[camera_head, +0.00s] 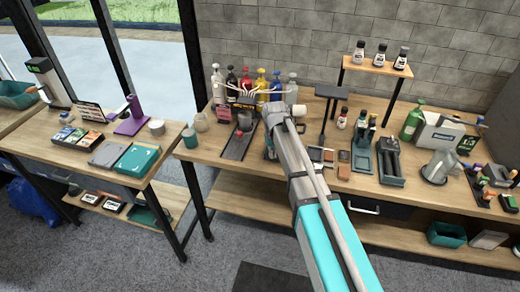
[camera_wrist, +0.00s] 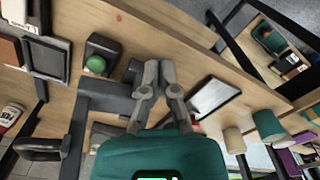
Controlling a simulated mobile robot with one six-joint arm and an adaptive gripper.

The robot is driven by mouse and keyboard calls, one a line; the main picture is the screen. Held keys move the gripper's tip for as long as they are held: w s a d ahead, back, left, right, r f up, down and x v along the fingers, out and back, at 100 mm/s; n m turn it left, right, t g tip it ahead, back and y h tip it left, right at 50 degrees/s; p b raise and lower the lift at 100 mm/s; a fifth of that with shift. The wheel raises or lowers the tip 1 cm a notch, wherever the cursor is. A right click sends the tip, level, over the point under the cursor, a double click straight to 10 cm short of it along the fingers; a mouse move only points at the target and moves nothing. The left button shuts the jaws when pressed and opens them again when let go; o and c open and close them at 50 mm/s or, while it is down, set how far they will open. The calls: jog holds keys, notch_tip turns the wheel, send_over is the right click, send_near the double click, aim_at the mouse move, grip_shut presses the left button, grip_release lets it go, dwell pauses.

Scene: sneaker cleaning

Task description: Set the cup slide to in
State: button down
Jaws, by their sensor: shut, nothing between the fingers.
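What looks like the cup slide (camera_head: 236,146) is a dark, flat track under the dispenser, running toward the table's front edge, with a small red part near its back. In the wrist view, a pale plate in a dark frame (camera_wrist: 215,95), probably the same slide, lies right of my fingers. My gripper (camera_head: 296,110) reaches over the bench just right of the dispenser; the arm hides part of this area. In the wrist view my gripper (camera_wrist: 159,68) is shut and empty, its fingertips apart from the pale plate. I cannot tell the slide's exact position.
Several colored pump bottles (camera_head: 261,80) stand behind the dispenser. A green ball in a black block (camera_wrist: 96,65) and grey bars sit left of my fingers. A black stand (camera_head: 330,92) is right of my arm. Cups and jars (camera_head: 201,122) stand at the left bench end.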

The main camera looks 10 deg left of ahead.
jog(key=s+d+f+m+b, duration=0.2)
jog(key=s+d, duration=0.6)
jog(key=d, duration=0.5)
jog(key=s+d+f+m+b, duration=0.3)
jog(key=s+d, duration=0.6)
jog(key=d, duration=0.4)
jog(key=shift+s+f+b, duration=0.15)
jog(key=shift+f+b, duration=0.55)
jog(key=shift+f, duration=0.15)
